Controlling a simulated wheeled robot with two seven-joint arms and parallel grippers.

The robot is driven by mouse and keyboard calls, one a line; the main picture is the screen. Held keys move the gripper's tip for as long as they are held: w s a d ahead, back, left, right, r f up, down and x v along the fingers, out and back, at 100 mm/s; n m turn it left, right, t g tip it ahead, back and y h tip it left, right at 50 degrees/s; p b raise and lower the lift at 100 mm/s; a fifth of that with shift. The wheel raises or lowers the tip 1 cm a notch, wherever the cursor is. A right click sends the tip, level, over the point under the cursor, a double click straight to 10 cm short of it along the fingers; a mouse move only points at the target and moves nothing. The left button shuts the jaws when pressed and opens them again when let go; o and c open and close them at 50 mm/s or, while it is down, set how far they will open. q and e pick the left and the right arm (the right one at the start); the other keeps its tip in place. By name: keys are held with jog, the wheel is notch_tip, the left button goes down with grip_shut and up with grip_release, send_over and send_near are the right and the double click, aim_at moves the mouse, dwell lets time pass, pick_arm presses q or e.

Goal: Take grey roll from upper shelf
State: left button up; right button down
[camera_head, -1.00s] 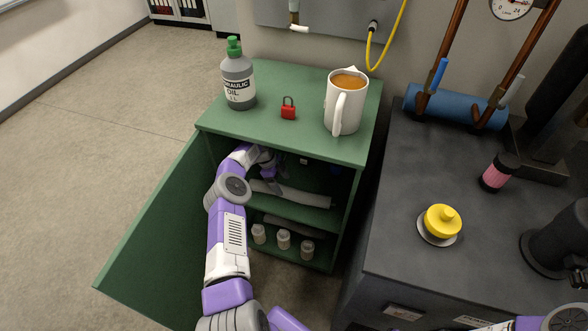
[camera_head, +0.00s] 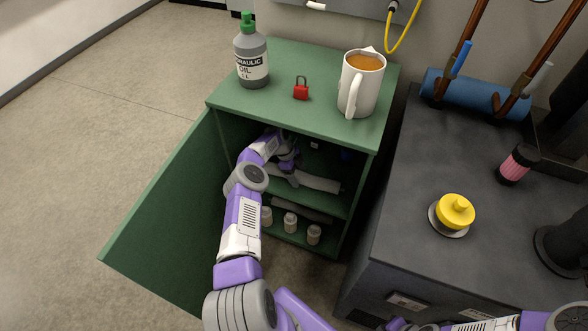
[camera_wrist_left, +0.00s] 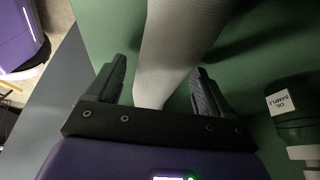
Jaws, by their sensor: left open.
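The grey roll (camera_head: 318,183) lies lengthwise on the upper shelf inside the open green cabinet. In the left wrist view the roll (camera_wrist_left: 178,40) is a pale ribbed cylinder, and its near end reaches between my fingers. My left gripper (camera_head: 290,164) is inside the cabinet at the roll's left part, partly hidden by shadow and my own arm. In the left wrist view the same gripper (camera_wrist_left: 163,92) is open, with one finger on each side of the roll. A gap shows at the right finger; contact at the left finger is unclear. My right gripper is out of view.
The green cabinet top (camera_head: 290,65) bears an oil bottle (camera_head: 252,58), a red padlock (camera_head: 301,90) and a mug (camera_head: 361,82). The open door (camera_head: 175,205) stands left of my arm. An oil sample bottle (camera_wrist_left: 290,118) is right of the gripper. Several small white bottles (camera_head: 290,222) stand below.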

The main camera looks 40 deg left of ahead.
pick_arm(q)
jog(key=shift+w+d+f, duration=0.1)
jog(key=shift+d+f, duration=0.1)
jog(key=shift+f, duration=0.25)
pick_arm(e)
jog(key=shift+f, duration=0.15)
